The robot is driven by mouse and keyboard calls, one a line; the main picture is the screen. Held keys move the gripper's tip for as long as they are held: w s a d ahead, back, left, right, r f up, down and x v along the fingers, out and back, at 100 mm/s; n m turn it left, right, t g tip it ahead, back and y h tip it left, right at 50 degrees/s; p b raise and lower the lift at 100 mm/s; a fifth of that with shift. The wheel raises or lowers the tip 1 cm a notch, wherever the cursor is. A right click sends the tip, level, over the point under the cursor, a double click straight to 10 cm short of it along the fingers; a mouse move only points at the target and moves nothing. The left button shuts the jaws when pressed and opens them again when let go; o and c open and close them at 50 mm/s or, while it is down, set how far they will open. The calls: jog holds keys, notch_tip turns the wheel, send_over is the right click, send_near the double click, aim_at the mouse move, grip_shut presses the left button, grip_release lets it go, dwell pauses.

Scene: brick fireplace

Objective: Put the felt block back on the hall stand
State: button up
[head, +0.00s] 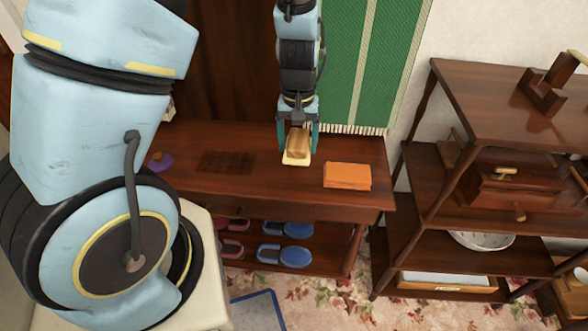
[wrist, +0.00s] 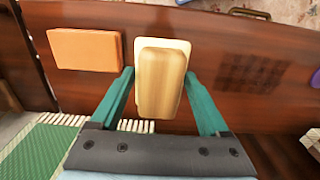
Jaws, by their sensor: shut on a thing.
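The felt block (head: 297,143) has a light wooden back and a cream felt layer; the wrist view shows it close up (wrist: 162,82). My gripper (head: 299,150) has its two teal fingers on either side of the block and is shut on it. The block is over the dark wooden table (head: 340,207), which I take to be the hall stand. I cannot tell whether the block touches the top. In the wrist view my fingertips (wrist: 158,72) are at the block's cream edges.
An orange block (head: 347,176) lies right of my gripper. A dark rectangular patch (head: 228,162) and a purple object (head: 158,162) are to the left. Blue slippers (head: 285,256) sit on the lower shelf. A green fringed textile (head: 360,70) hangs behind; a tiered shelf (head: 478,115) stands right.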

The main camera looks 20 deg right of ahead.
aim_at(298, 139)
jog(key=shift+f+p, duration=0.6)
jog(key=shift+f, duration=3.6)
jog(key=shift+f, duration=0.2)
jog(key=o, duration=1)
jog(key=shift+r, duration=0.1)
jog(key=shift+o, duration=0.2)
notch_tip(298, 139, up, 12)
jog(key=shift+r+b, duration=0.15)
jog(key=shift+b, duration=0.8)
jog(key=a+r+n, duration=0.1)
jog(key=a+r, duration=0.2)
jog(key=a, duration=0.5)
jog(key=w+a+r+n+t, duration=0.1)
jog(key=a+r, duration=0.2)
jog(key=a, duration=0.6)
jog(key=a+r+n, duration=0.1)
jog(key=a+r, duration=0.2)
jog(key=a, duration=0.5)
jog(key=shift+w+a+r+n+t, duration=0.15)
jog(key=shift+w+r+n+t, duration=0.15)
jog(key=shift+r+n, duration=0.1)
